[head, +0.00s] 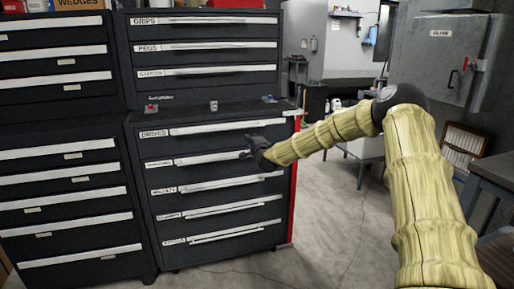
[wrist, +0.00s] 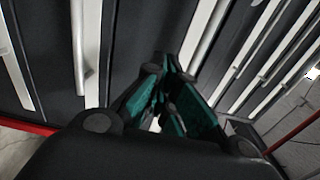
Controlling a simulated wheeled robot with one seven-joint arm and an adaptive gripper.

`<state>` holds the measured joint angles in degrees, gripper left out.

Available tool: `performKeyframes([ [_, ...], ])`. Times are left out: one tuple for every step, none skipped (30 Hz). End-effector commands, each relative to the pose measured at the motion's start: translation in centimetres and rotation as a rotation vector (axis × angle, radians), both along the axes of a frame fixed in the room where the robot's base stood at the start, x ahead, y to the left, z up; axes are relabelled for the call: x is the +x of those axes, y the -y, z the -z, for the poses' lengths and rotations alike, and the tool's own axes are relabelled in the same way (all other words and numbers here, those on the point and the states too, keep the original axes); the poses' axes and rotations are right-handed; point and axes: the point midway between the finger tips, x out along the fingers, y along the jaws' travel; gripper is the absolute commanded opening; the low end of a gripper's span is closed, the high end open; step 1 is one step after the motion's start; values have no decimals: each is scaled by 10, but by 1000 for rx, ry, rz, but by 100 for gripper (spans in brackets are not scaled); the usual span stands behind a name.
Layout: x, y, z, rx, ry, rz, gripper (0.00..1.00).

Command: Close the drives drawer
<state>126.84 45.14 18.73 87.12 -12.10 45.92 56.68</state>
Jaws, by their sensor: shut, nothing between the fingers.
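The drives drawer (head: 215,135) is the top drawer of the lower right black cabinet, labelled DRIVES, with a long white handle strip (head: 228,127). Its front looks about level with the drawers below; I cannot tell whether a small gap remains. My gripper (head: 248,150) is shut and empty, in front of the cabinet, just below the drives handle and over the right part of the second drawer's handle. In the wrist view my teal fingers (wrist: 168,72) are together, pointing at black drawer fronts with white strips. Whether the fingertips touch a front is unclear.
Below are more labelled drawers (head: 232,187), all looking shut. Another black drawer cabinet (head: 70,190) stands at the left. Small items lie on the ledge (head: 214,106) above. A grey electrical box (head: 438,60) is at the right. The floor (head: 325,220) right of the cabinet is clear.

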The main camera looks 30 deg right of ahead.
Motion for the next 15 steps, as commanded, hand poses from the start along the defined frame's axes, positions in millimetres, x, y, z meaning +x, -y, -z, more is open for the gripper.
performKeyframes([
  [-7, -6, 1, 4, -2, -4, 0],
  [-11, -10, 0, 4, -2, -7, 0],
  [-16, -15, 0, 2, -1, -10, 0],
  [-20, -18, 0, 3, -2, -12, 0],
  [-24, -21, 1, 2, -3, -14, 0],
  [-30, -25, 1, 3, -2, -15, 0],
  [-35, -26, 0, 2, -1, -15, 0],
  [-39, -28, 0, 2, -1, -16, 0],
  [-45, -30, 0, 1, -3, -16, 0],
  [-49, -31, 1, 1, -3, -16, 0],
  [-53, -31, 1, 2, -3, -16, 0],
  [-58, -31, 1, 1, -2, -15, 0],
  [-62, -32, 2, 2, -3, -15, 0],
  [-65, -32, 2, 2, -4, -15, 0],
  [-68, -33, 2, 1, -4, -14, 0],
])
